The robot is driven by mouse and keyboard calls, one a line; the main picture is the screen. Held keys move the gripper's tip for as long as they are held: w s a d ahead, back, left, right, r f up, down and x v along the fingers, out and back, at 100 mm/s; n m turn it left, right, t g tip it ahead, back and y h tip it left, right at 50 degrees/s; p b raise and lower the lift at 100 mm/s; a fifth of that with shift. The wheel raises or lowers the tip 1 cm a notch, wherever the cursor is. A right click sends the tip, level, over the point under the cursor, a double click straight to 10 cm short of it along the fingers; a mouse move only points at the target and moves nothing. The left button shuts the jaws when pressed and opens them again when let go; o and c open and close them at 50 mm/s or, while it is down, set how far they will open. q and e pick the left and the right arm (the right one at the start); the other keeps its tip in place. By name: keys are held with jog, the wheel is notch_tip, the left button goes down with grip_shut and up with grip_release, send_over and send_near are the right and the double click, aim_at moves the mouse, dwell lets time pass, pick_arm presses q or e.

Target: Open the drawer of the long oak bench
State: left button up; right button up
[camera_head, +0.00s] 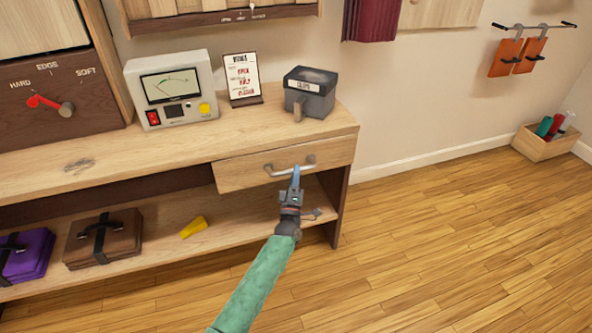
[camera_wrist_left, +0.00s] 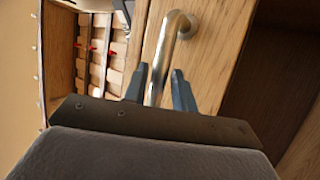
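The long oak bench (camera_head: 100,165) stands at the left in the head view. Its drawer (camera_head: 235,173) is at the right end under the top, with a metal bar handle (camera_head: 276,172). I cannot tell whether the drawer front stands slightly out. My left gripper (camera_head: 295,172) is at the right part of the handle. In the left wrist view the handle (camera_wrist_left: 178,28) runs down between the blue-grey fingers (camera_wrist_left: 160,85), which sit on either side of it. I cannot tell whether they press on it. My right gripper is not in view.
On the bench top stand a meter box (camera_head: 172,90), a sign (camera_head: 242,78) and a grey bin (camera_head: 309,92). The lower shelf holds a brown case (camera_head: 103,238), a purple case (camera_head: 27,258) and a yellow wedge (camera_head: 193,227). Wood floor (camera_head: 450,230) at the right is clear.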

pick_arm(q)
jog(key=shift+x, duration=0.8)
jog(key=shift+c, duration=0.2)
grip_shut()
jog(key=shift+s, duration=0.15)
